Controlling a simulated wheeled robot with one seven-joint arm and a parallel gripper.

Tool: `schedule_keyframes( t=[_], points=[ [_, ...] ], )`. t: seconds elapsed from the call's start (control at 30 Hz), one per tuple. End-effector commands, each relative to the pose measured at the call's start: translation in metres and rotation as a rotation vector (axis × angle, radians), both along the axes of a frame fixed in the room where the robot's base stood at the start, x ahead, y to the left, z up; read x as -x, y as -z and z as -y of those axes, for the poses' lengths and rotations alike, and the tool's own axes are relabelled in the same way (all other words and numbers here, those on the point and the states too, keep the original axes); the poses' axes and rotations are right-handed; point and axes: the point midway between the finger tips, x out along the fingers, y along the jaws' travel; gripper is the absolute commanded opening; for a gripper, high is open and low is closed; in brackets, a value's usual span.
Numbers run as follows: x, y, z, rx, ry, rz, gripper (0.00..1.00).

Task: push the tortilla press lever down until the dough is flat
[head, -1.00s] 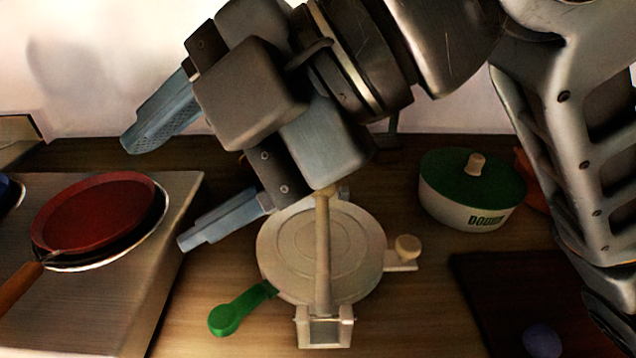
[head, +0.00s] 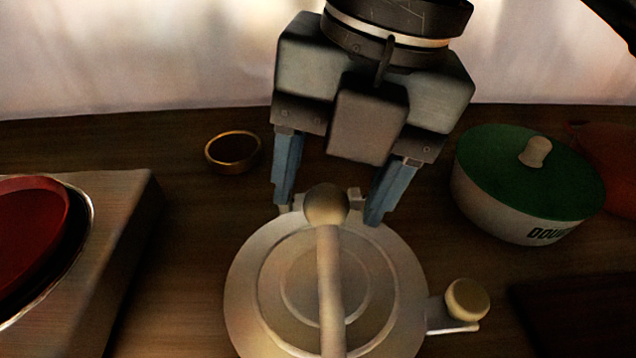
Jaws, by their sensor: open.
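The tortilla press (head: 252,285) stands in the lower middle of the head view, a pale round plate with its lid down. Its lever (head: 330,290) runs up the middle of the picture and ends in a round knob (head: 326,205) near the far edge of the plate. My gripper (head: 328,207) is open, pointing down, with one blue finger on each side of the knob. I cannot tell whether the fingers touch the knob. Any dough inside the press is hidden, and the near end of the press is cut off by the frame.
A pot with a green lid (head: 560,175), lettered DOUGH, stands at right. A side knob (head: 467,299) sticks out from the press. A red pan (head: 30,225) sits on a metal stove (head: 125,205) at left. A small brass-rimmed bowl (head: 233,152) stands behind; a dark board (head: 575,310) lies lower right.

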Motion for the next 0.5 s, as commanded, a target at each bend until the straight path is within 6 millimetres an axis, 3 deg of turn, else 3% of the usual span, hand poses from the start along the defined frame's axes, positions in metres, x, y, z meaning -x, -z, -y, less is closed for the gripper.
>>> schedule_keyframes(
  t=[0.2,0.5],
  points=[
    [-0.001,0.03,-0.006,0.0,0.001,-0.001,0.64],
    [-0.002,0.041,-0.008,-0.001,0.001,0.0,0.64]
  ],
)
